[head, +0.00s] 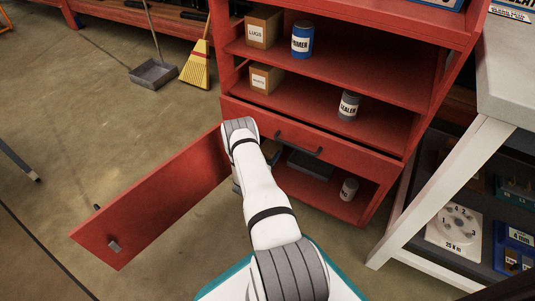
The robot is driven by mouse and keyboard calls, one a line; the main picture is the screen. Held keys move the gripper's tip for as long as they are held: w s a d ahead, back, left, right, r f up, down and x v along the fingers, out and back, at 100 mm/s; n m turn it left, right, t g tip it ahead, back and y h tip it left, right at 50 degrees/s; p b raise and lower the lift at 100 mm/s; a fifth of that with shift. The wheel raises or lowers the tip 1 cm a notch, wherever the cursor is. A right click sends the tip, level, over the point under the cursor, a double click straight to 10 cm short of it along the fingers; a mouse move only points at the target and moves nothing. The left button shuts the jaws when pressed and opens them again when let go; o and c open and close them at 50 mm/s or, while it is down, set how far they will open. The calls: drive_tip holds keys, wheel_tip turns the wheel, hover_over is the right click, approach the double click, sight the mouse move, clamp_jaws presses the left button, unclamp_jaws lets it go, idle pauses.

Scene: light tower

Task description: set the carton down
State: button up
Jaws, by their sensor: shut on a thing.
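My white arm reaches from the bottom of the head view to the front of the red cabinet (365,152). Its far end bends down in front of the lower compartment, and my gripper is hidden behind my own arm. I cannot see what it holds. A brown carton with a LUGS label (263,29) stands on the upper shelf at the left. A second brown carton (266,79) stands on the shelf below, also at the left. A small tan and dark patch shows just right of my wrist; I cannot tell what it is.
The cabinet's red door (155,205) stands open at lower left. A blue PRIMER can (302,40), a grey SEALER can (348,105) and a small grey can (349,189) stand inside. A dark tray (309,164) is in the lower compartment. A white-legged bench (450,190) stands at right.

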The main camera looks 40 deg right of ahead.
drive_tip(key=o, duration=1.3)
drive_tip(key=shift+r, duration=0.2)
drive_tip(key=p+v, duration=0.4)
drive_tip(key=v, duration=0.8)
drive_tip(key=shift+w+f, duration=0.1)
